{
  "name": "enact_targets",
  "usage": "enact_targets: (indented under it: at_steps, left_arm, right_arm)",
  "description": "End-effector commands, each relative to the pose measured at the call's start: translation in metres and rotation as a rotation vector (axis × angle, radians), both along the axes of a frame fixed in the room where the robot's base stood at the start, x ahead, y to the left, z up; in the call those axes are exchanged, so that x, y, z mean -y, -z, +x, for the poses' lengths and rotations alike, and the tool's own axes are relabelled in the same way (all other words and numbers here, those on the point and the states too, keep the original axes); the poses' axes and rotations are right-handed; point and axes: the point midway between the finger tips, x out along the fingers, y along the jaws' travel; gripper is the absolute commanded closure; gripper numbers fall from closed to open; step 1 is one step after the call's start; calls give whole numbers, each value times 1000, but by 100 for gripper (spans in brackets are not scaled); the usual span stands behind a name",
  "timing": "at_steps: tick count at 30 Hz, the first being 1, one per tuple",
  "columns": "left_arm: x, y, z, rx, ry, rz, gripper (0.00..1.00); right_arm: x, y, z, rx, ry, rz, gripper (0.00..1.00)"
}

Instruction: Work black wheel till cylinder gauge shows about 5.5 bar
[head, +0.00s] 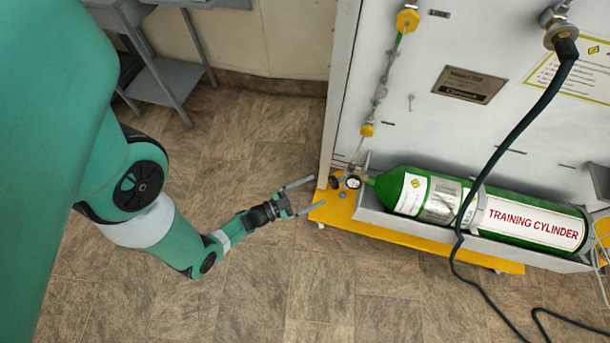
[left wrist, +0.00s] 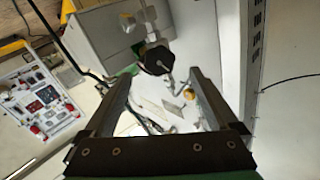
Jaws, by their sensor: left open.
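The green training cylinder (head: 455,203) lies on its side in a grey cradle on a yellow base. At its left end are a small round gauge (head: 353,182) with a pale face, too small to read, and the black wheel (head: 334,182). My left gripper (head: 318,193) is open just left of the wheel, its fingers pointing at it. In the left wrist view the black wheel (left wrist: 157,60) shows near the tips of my open gripper (left wrist: 160,78), in line with the gap. I cannot tell whether they touch. My right gripper is not in view.
A white panel (head: 420,130) with yellow fittings stands behind the cylinder. A black hose (head: 508,145) hangs from the panel across the cylinder to the floor. The yellow base (head: 400,238) juts out below. A grey side table (head: 165,80) stands at the upper left. Bare floor lies below my arm.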

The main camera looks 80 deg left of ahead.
Motion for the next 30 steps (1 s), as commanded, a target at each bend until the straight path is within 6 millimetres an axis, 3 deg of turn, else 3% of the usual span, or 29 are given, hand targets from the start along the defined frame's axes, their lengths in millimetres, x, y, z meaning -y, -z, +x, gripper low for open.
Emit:
enact_targets:
  at_steps: [3,10,30]
  left_arm:
    - [4,-1,-16,-1,-10,-2,7]
    - [11,0,-32,-1,-5,1,7]
    - [15,2,-36,-7,0,5,7]
  right_arm:
    - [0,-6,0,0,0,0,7]
    - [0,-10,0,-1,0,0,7]
    - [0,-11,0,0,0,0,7]
